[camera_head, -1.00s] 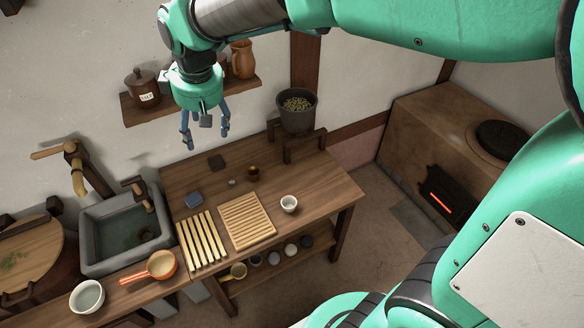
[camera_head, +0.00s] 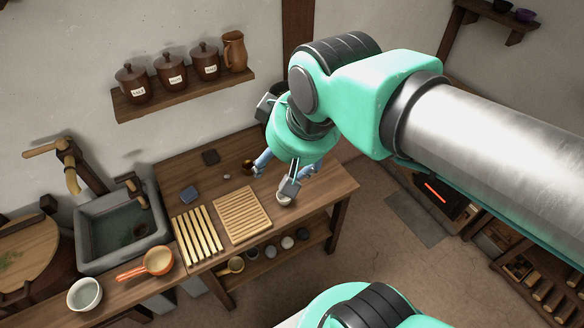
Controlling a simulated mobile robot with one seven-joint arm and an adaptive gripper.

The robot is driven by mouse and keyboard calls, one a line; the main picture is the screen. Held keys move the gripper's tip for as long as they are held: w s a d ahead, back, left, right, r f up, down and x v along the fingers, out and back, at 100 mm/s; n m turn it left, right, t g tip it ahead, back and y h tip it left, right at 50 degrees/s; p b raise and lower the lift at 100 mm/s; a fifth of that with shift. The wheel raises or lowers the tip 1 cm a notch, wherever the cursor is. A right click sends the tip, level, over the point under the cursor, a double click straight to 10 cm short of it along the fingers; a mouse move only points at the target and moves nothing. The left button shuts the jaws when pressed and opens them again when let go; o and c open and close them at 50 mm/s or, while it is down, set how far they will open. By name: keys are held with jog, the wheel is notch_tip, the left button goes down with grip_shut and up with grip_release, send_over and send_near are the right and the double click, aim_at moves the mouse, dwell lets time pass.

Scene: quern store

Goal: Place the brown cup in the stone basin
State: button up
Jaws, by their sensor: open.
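The brown cup (camera_head: 247,166) is small and dark and stands on the wooden table near the back right, beside the left finger of my gripper. My gripper (camera_head: 275,182) is open and points down over the right part of the table. Its right finger partly covers a small white cup (camera_head: 284,201). I cannot tell how high the fingertips are above the table. The stone basin (camera_head: 88,262) is a grey sink at the left, under a tap, with a dark round spot at its bottom.
A slatted wooden board (camera_head: 242,214) and a rack of pale bars (camera_head: 199,234) lie on the table (camera_head: 180,172). A dark blue block (camera_head: 190,194) sits behind them. An orange-handled pan (camera_head: 157,262) and a pale bowl (camera_head: 85,295) stand near the basin. Jars line the wall shelf (camera_head: 185,97).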

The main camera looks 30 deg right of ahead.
jog(key=shift+s+d+f+m, duration=0.2)
jog(key=shift+s+f, duration=0.05)
jog(key=shift+s, duration=0.5)
jog(key=shift+s+d+f+m, duration=0.2)
jog(key=shift+s+f, duration=0.05)
jog(key=shift+s, duration=0.5)
